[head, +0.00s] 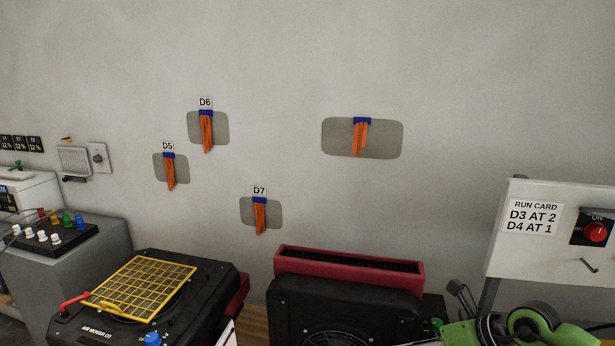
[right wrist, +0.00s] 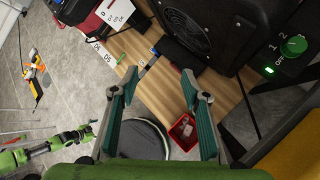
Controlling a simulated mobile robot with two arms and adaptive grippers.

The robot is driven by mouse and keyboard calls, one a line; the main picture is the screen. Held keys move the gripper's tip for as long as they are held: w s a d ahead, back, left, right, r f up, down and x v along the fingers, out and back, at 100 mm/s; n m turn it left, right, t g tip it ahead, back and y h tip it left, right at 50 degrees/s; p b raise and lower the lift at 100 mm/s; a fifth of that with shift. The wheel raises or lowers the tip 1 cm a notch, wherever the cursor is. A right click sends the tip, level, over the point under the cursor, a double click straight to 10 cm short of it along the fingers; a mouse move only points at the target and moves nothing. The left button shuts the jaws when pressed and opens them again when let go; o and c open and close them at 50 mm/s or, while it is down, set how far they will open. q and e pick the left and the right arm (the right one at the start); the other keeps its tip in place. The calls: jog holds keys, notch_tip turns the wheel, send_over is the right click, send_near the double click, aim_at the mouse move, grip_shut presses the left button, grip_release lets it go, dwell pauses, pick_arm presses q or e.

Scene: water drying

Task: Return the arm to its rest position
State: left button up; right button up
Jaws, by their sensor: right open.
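My right gripper (right wrist: 159,82) is open in the right wrist view, its two teal fingers spread wide. Nothing is held between them; the wooden bench (right wrist: 152,95) shows beyond the gap. In the head view, a green and black part of my own arm (head: 535,322) shows at the lower right, below the run card panel (head: 515,258). The fingers of that arm do not show clearly there. A green jointed arm part, which seems mine, is at the left of the right wrist view. No left gripper fingers can be made out.
A black air mover with a yellow grille (head: 140,287) stands at lower left. A black unit with a red-rimmed slot (head: 348,266) is at lower middle. Orange strips (head: 206,132) hang on the wall. A red bin (right wrist: 183,132) is below the right fingers.

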jog(key=s+a+r+m+t+y, duration=0.1)
jog(key=a+r+y, duration=0.3)
jog(key=a, duration=0.6)
jog(key=a+r+m+t+y, duration=0.3)
jog(key=a+r+m+t, duration=0.2)
jog(key=r+m+t, duration=0.35)
jog(key=d+m+t+h, duration=0.4)
jog(key=d+m+h, duration=0.55)
jog(key=m, duration=0.55)
jog(key=s+d+f+m+g+h, duration=0.3)
jog(key=f+m, duration=0.2)
jog(key=f, duration=0.2)
jog(key=s+d+f+m+g+h, duration=0.3)
jog(key=s+d+f+m, duration=0.1)
jog(key=f, duration=0.3)
jog(key=s+a+f+m+g+y, duration=0.1)
jog(key=s+a+f+m+g, duration=0.1)
jog(key=s+f+g, duration=0.65)
jog(key=s+a+f+m+g+y, duration=0.15)
jog(key=s+f, duration=0.45)
jog(key=s, duration=0.7)
notch_tip(320, 180, down, 24)
jog(key=s, duration=0.2)
jog(key=s+d+f+g, duration=0.1)
jog(key=s+f, duration=0.7)
jog(key=s+d+f+g+h, duration=0.1)
jog(key=s+d+f, duration=0.1)
jog(key=s+f, duration=0.7)
jog(key=shift+s+d+f, duration=0.2)
jog(key=shift+d, duration=0.1)
